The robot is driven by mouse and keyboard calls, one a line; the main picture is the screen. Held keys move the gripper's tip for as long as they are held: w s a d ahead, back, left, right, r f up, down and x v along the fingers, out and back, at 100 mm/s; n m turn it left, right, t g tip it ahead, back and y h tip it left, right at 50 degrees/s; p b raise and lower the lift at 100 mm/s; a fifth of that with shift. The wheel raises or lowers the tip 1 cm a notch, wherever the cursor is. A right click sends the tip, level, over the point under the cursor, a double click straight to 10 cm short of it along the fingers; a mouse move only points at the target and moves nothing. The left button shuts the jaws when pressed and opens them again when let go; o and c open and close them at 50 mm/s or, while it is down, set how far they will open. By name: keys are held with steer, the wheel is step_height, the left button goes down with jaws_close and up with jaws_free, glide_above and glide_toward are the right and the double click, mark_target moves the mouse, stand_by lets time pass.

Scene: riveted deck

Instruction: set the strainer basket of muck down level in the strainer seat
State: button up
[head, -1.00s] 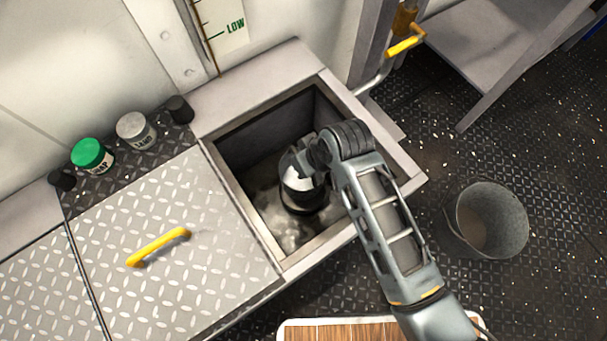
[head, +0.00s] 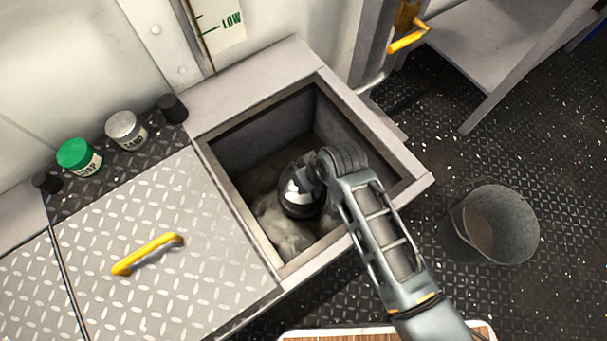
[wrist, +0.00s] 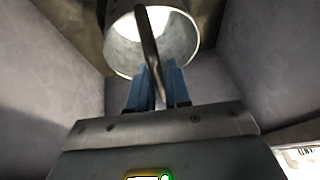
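My gripper (wrist: 160,85) has two blue fingers closed around a dark handle (wrist: 150,45) in the wrist view. The handle runs across a grey metal cylinder with a round open rim, which looks like the strainer basket (wrist: 122,58). Its inside is partly blown out by light, and I cannot make out muck. In the head view my wrist (head: 300,200) points down inside the open square well (head: 240,205) and hides my fingers and the basket. I cannot see the strainer seat clearly, nor tell whether the basket touches anything below.
Pale walls enclose the well closely. Left of it lies a tread-plate lid with a yellow handle (head: 148,254). A green-lidded jar (head: 78,157) and a grey-lidded jar (head: 126,131) stand behind. A metal bucket (head: 490,225) stands on the floor at right.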

steer(key=o, duration=0.4)
steer(key=shift+r, duration=0.1)
steer(key=p+v, duration=0.5)
steer(key=v, duration=0.7)
steer(key=shift+a+r, duration=0.1)
